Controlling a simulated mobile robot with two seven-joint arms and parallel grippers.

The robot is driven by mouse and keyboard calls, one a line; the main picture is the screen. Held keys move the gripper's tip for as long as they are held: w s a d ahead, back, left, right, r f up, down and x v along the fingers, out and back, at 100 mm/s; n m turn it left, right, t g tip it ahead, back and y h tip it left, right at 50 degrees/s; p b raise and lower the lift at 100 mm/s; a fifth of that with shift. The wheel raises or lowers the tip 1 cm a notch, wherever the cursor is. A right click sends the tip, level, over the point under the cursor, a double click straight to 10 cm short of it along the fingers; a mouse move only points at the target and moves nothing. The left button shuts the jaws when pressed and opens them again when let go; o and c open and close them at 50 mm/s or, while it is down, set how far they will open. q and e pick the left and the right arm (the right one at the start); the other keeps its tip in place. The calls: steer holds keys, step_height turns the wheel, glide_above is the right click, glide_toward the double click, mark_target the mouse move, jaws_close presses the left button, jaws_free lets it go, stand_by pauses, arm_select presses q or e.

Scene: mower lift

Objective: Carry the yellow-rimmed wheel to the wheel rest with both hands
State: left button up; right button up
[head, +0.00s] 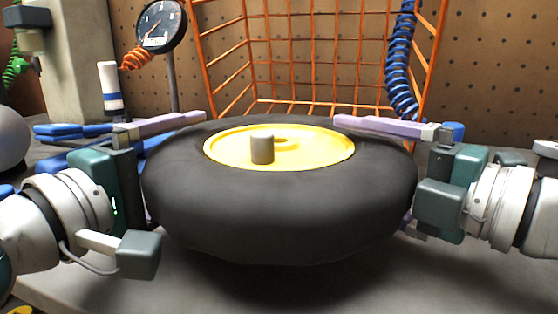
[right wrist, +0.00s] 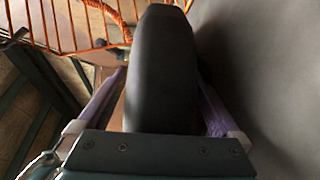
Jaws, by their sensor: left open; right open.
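The yellow-rimmed wheel (head: 280,215) lies flat, rim up, at the centre of the head view, with a grey stub (head: 262,150) standing through its yellow rim. My left gripper (head: 172,165) is at the wheel's left side, one lavender finger above the tyre; its lower finger is mostly hidden. My right gripper (head: 375,172) is at the right side in the same way. In the right wrist view the black tyre (right wrist: 163,75) is between the two open fingers, with a gap on the left. Both grippers are open around the tyre. I cannot make out the wheel rest.
An orange wire rack (head: 310,60) stands behind the wheel against a pegboard (head: 500,60). A dial gauge (head: 160,25), a blue-banded white bottle (head: 110,90) and blue objects (head: 70,131) are at the back left. A blue coiled hose (head: 402,60) hangs at the right.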

mark_target(184, 133)
arm_select(q)
steer(key=shift+c, duration=0.4)
arm_select(e)
steer(key=shift+c, duration=0.4)
arm_select(q)
jaws_close()
arm_select(e)
jaws_close()
